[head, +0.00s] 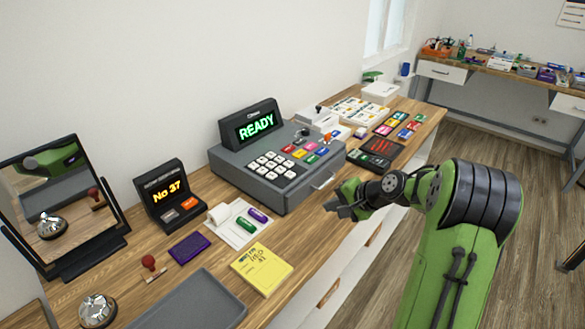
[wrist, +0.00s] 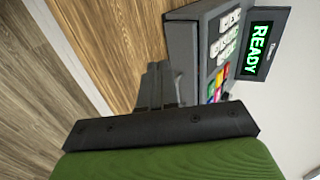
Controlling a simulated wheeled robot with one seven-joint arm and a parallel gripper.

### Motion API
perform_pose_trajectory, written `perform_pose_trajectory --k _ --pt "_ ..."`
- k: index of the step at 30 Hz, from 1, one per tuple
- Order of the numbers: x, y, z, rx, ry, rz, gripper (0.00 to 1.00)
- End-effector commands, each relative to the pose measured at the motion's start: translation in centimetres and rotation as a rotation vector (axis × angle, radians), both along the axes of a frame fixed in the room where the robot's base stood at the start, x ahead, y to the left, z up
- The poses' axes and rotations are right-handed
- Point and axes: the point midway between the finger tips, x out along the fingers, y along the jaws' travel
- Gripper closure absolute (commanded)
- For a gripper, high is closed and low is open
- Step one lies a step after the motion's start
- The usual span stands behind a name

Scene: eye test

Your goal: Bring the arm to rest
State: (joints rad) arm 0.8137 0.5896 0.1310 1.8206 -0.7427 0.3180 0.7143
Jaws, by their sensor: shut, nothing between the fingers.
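My green and black arm reaches in from the lower right in the head view. My gripper (head: 342,207) hangs just in front of the cash register, near the counter's front edge. In the wrist view my gripper (wrist: 157,80) has its fingers together with nothing between them. The grey cash register (head: 240,173) has a screen (head: 256,126) that reads READY. Its front drawer side is close to the fingers; the wrist view shows the register (wrist: 182,55) beside them. I cannot tell from these views whether they touch.
On the wooden counter (head: 150,299) are a mirror (head: 117,228), a bell (head: 97,309), a grey tray (head: 205,300), a yellow notepad (head: 261,268) and a No 37 display (head: 160,190). Card racks lie right of the register. Open floor (head: 545,215) lies to the right.

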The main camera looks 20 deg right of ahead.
Motion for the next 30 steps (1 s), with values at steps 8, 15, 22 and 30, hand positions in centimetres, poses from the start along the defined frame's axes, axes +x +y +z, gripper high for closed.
perform_pose_trajectory --k 8,15,22,30 --pt "-2.7 5.3 4.0 -0.222 0.022 0.174 1.0" --pt "-13.9 13.1 10.1 -0.651 0.041 0.492 1.0" --pt "-25.8 15.0 11.3 -0.898 0.011 0.698 1.0" --pt "-29.4 14.5 10.6 -0.953 -0.002 0.76 1.0"
